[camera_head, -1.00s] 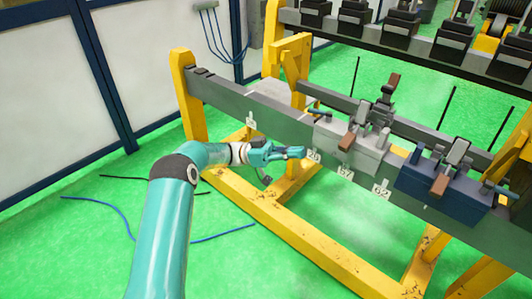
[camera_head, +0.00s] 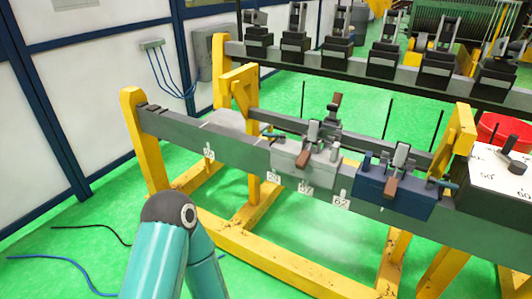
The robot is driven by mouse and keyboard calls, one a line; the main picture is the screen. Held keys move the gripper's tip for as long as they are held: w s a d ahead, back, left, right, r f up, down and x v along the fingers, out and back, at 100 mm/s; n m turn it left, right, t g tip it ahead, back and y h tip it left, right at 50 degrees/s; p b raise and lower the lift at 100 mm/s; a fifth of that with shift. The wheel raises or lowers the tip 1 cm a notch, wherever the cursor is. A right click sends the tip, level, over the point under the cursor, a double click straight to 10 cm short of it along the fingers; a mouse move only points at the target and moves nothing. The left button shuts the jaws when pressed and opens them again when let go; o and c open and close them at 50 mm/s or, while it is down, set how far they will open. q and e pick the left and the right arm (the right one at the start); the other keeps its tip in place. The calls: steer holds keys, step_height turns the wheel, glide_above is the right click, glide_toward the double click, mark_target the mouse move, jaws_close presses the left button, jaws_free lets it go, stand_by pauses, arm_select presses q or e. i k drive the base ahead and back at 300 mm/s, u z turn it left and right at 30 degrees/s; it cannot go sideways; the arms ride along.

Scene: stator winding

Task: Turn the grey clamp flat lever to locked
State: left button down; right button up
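The grey clamp (camera_head: 290,158) sits on the dark grey rail (camera_head: 235,155) of the yellow frame, near the middle of the picture. A lever with a brown grip (camera_head: 302,161) hangs down over its front face. A second brown-gripped lever (camera_head: 336,100) stands up at the back of the clamp. A small bluish handle (camera_head: 271,136) lies roughly flat at its left end. I cannot tell which of these is the flat lever, or whether it is locked. My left arm bends at lower left, with its forearm running out of the bottom edge. Neither gripper is in view.
A blue clamp (camera_head: 395,192) with its own brown-gripped lever sits to the right on the same rail. White number tags hang along the rail. A white-topped block (camera_head: 490,170) and a red bucket (camera_head: 500,128) are at right. Cables lie on the green floor at left.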

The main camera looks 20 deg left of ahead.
mark_target(283, 136)
steer(key=z, duration=0.05)
steer(key=k, duration=0.35)
steer(key=u, duration=0.3)
steer(key=i, duration=1.45)
steer(key=z, duration=0.3)
